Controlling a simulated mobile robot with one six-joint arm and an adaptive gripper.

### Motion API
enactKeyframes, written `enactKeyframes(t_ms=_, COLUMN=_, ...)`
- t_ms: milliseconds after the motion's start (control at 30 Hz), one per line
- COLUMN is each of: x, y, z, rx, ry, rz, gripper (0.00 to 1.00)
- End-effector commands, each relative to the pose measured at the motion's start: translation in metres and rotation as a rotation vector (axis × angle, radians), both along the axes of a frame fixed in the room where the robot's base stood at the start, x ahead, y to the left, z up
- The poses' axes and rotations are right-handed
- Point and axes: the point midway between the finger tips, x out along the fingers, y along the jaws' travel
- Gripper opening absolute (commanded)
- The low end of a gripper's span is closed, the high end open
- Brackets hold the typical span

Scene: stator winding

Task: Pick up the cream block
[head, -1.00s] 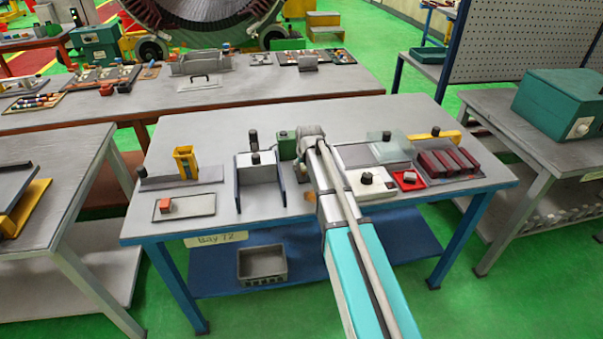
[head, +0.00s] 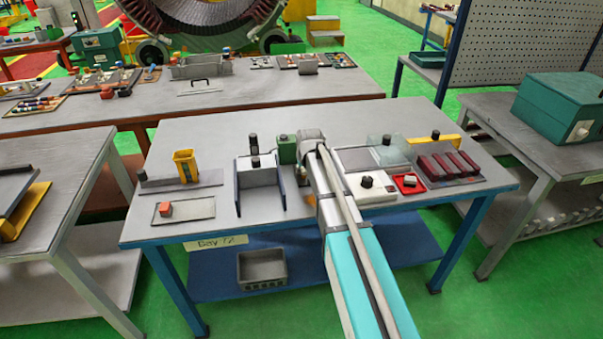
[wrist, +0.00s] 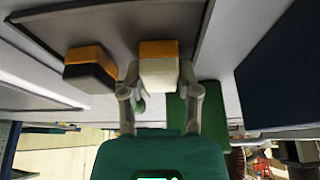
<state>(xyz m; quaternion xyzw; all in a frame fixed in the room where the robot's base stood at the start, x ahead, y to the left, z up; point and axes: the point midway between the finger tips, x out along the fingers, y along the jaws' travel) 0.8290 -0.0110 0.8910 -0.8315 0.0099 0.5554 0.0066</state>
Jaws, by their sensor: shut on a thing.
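In the wrist view, a cream block (wrist: 158,75) with an orange end band is between the two fingers of my gripper (wrist: 158,86). The fingers are shut on its sides. Its orange end lies against or close to a grey plate (wrist: 125,20); I cannot tell whether they touch. A second block (wrist: 90,69), dark with an orange band, is beside it on the left, apart from my fingers. In the head view my arm hides my fingers and the cream block.
A green box (head: 288,149) is close beside my wrist. A grey bracket (head: 260,180) stands to its left, and a white box with a black knob (head: 367,183) and red tray (head: 408,184) to the right. The bench's front left holds a plate with an orange block (head: 165,209).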

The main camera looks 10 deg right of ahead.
Motion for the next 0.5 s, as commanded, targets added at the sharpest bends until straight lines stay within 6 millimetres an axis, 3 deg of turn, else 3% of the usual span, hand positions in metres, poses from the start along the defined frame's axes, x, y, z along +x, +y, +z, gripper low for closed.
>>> enactKeyframes(t_ms=100, x=0.0, y=0.0, z=-0.0001, rx=0.0, ry=0.0, rz=0.0, gripper=0.0)
enactKeyframes(t_ms=500, x=0.0001, y=0.0001, z=0.0024, rx=0.0, ry=0.0, rz=0.0, gripper=0.0)
